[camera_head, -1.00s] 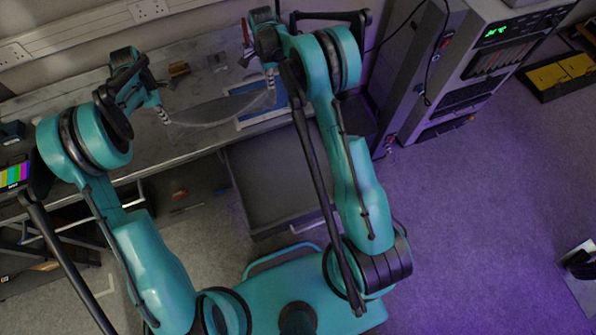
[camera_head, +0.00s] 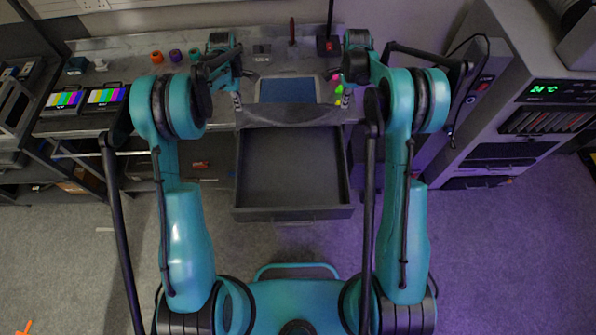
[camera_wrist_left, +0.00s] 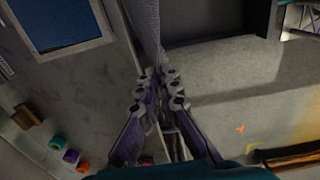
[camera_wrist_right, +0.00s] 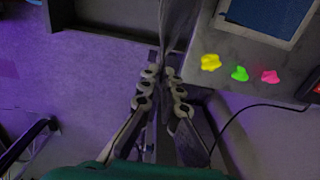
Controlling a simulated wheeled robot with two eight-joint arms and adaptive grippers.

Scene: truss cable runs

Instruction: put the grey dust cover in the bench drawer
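The grey dust cover (camera_head: 290,114) hangs between my two grippers as a sagging sheet, above the bench's front edge and the back of the open drawer. My left gripper (camera_head: 237,101) is shut on its left end; the left wrist view shows the cloth (camera_wrist_left: 146,28) running between the fingers. My right gripper (camera_head: 339,101) is shut on its right end, and the cloth (camera_wrist_right: 178,25) shows between the fingers in the right wrist view. The bench drawer (camera_head: 290,208) is pulled out below and looks empty; the cover hides its back edge.
A blue framed panel (camera_head: 287,90) lies on the bench behind the cover. Yellow (camera_wrist_right: 210,62), green (camera_wrist_right: 240,74) and pink (camera_wrist_right: 270,77) lumps lie to its right. Coloured round pieces and two colour-bar screens (camera_head: 106,96) are at left. A grey equipment rack (camera_head: 500,110) stands at right.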

